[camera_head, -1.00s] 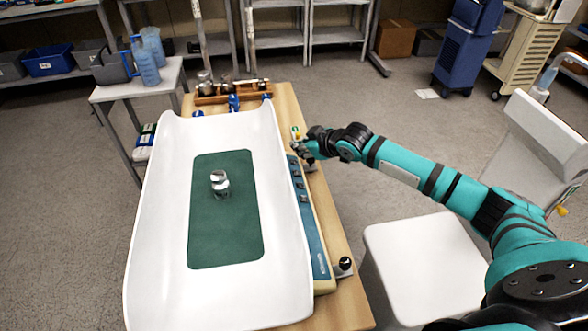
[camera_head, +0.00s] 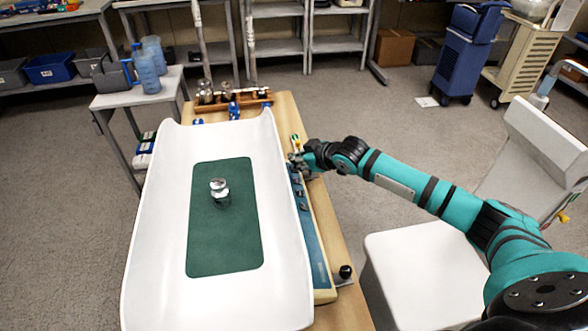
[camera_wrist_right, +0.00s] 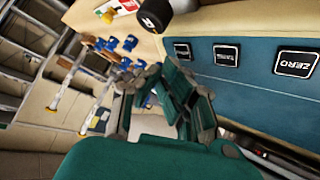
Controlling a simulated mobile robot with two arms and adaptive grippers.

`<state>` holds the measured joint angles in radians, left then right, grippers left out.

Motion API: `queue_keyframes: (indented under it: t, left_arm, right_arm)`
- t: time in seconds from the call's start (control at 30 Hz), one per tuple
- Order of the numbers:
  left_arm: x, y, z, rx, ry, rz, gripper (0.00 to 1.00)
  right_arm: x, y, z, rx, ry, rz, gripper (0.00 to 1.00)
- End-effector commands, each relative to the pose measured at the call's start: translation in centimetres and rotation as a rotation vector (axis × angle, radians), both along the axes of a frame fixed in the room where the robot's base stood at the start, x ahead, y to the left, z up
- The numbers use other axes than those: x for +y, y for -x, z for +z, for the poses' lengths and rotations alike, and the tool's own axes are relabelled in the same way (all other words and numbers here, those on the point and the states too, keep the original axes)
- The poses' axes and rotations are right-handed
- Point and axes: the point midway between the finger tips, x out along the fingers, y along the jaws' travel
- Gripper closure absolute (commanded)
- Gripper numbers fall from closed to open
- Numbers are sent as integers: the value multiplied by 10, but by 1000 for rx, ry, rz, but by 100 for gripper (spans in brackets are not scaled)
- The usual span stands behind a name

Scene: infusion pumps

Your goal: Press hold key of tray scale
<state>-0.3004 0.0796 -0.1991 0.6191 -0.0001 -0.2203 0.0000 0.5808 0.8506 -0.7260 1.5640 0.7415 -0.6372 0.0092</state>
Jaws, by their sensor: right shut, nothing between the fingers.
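The tray scale has a long white tray (camera_head: 161,235) with a green mat (camera_head: 226,243) and a metal weight (camera_head: 219,190) standing on it. Its blue key panel (camera_head: 316,255) runs along the tray's right side. My right gripper (camera_head: 297,160) is shut and empty at the panel's far end; I cannot tell if it touches a key. In the right wrist view, the gripper fingers (camera_wrist_right: 163,78) are beside the panel. A key marked ZERO (camera_wrist_right: 297,63), a middle key (camera_wrist_right: 227,55) and a far key (camera_wrist_right: 183,50) show; the last two labels are unclear. My left gripper is out of view.
A black knob-like object (camera_wrist_right: 154,15) stands near the panel's end. A wooden rack (camera_head: 232,104) with weights is at the table's far end. Another black-topped object (camera_head: 345,272) is at the near right edge. A white seat (camera_head: 415,265) stands to the right.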

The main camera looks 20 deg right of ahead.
Motion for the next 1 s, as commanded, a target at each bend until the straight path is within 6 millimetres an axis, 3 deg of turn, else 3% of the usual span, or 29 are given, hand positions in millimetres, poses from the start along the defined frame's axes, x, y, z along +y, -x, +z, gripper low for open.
queue_keyframes:
  t: [1.0]
  left_arm:
    - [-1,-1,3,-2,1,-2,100]
  right_arm:
    - [3,-1,-7,-1,0,-1,100]
